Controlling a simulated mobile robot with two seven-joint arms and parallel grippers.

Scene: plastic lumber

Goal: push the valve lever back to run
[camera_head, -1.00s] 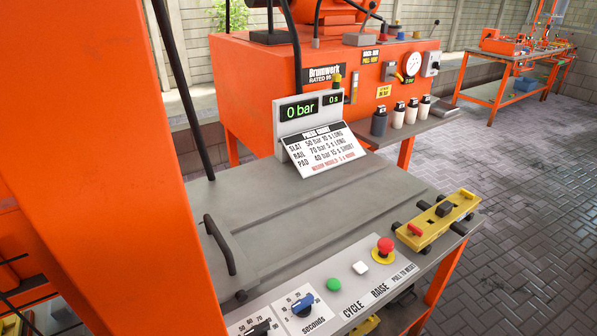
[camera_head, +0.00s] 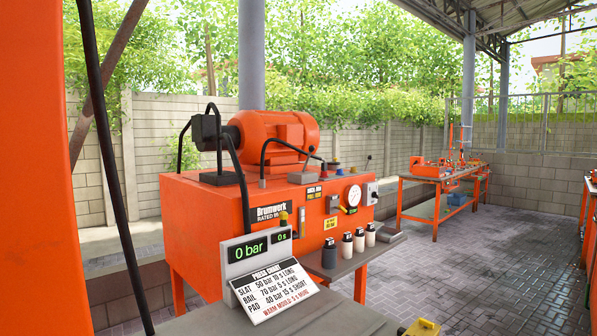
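The orange power unit (camera_head: 210,225) stands left of centre, with a motor (camera_head: 280,132) on top. A black label (camera_head: 314,192) on its front upper edge seems to read back run, pull vent. A grey block (camera_head: 303,178) sits on the top above that label, with a thin dark rod by it. I cannot tell for sure which part is the valve lever or how it is set. A dark fitting with a yellow piece (camera_head: 349,210) is beside the gauge (camera_head: 354,195). The display (camera_head: 258,248) reads 0 bar and 0 s. Neither gripper shows.
The grey press table (camera_head: 290,315) shows at the bottom edge, with a settings card (camera_head: 272,287) on it. Several capped bottles (camera_head: 347,245) stand on a shelf at the unit's front. An orange frame post fills the left edge. Open paved floor (camera_head: 450,270) lies to the right.

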